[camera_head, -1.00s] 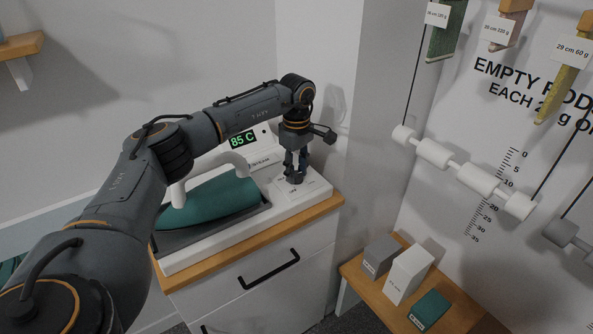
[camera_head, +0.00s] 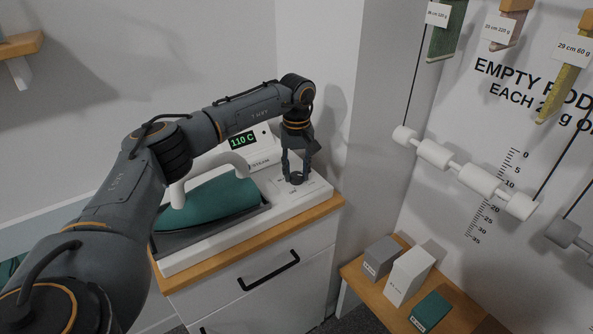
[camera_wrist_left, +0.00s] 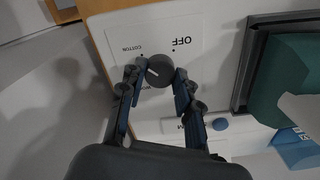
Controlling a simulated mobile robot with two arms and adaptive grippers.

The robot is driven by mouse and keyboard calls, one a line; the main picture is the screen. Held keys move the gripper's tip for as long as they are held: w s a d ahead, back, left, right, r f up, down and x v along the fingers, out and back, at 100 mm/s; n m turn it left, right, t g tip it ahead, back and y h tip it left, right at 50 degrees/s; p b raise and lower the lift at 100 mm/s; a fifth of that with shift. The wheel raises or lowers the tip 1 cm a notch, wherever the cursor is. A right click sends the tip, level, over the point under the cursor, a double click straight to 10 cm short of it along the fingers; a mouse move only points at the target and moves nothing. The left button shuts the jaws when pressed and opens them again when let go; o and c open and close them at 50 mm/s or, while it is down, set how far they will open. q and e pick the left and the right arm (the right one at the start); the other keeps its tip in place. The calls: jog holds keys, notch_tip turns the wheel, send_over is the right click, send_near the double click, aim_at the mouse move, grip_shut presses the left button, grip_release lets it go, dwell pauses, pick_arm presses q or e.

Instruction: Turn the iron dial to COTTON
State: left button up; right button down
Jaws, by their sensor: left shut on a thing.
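The iron's dial (camera_wrist_left: 160,71) is a dark round knob on the white panel of the ironing station; it also shows in the head view (camera_head: 296,178). My left gripper (camera_wrist_left: 158,80) points down and is shut on the dial, one finger on each side. A short white mark on the knob points left in the wrist view, near the COTTON label (camera_wrist_left: 127,53) and its dot. The green display (camera_head: 242,140) reads 110 C. My right gripper is not in view.
The teal iron (camera_head: 209,201) with its white handle rests in a grey tray left of the dial. The white drawer cabinet (camera_head: 262,285) is below. A wall stands close behind my gripper. A low wooden table (camera_head: 393,306) with several small boxes is at right.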

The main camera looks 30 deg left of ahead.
aim_at(296, 174)
pick_arm(q)
jog(key=shift+r, duration=0.15)
dwell(0.3)
jog(key=o, duration=1.2)
jog(key=shift+c, duration=0.2)
notch_tip(296, 174, up, 12)
